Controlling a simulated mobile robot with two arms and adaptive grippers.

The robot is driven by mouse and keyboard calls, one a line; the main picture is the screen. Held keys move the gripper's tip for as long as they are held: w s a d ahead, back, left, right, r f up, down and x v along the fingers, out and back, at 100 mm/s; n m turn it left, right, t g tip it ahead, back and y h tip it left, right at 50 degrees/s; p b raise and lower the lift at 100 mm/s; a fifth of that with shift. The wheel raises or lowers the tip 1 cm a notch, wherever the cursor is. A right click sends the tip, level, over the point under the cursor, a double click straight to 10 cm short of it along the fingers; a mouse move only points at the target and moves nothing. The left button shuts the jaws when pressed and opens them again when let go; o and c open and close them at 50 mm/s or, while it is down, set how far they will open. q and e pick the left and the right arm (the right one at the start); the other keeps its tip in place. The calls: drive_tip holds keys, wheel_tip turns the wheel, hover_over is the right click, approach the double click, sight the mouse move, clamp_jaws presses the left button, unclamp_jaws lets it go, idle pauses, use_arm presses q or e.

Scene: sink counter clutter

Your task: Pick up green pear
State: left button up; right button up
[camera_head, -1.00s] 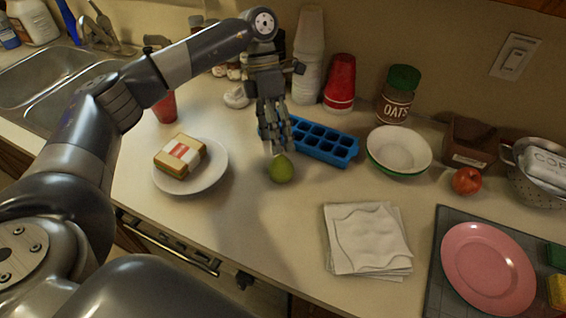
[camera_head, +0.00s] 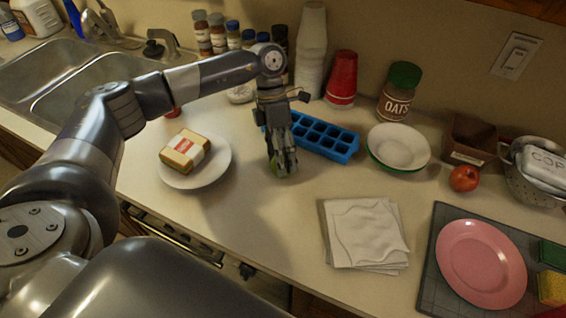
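The green pear (camera_head: 279,169) is on the counter in front of the blue ice cube tray. It is mostly hidden, with only a bit of green showing between the fingers. My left gripper (camera_head: 283,168) points down right at the pear, its fingertips low near the counter and around the fruit. I cannot tell whether the fingers are closed on it. My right gripper is out of view.
The ice cube tray (camera_head: 325,138) lies just behind the gripper. The counter in front is clear.

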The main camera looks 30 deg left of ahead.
use_arm(q)
drive_tip(key=c, duration=0.4)
drive_tip(key=shift+c, duration=0.2)
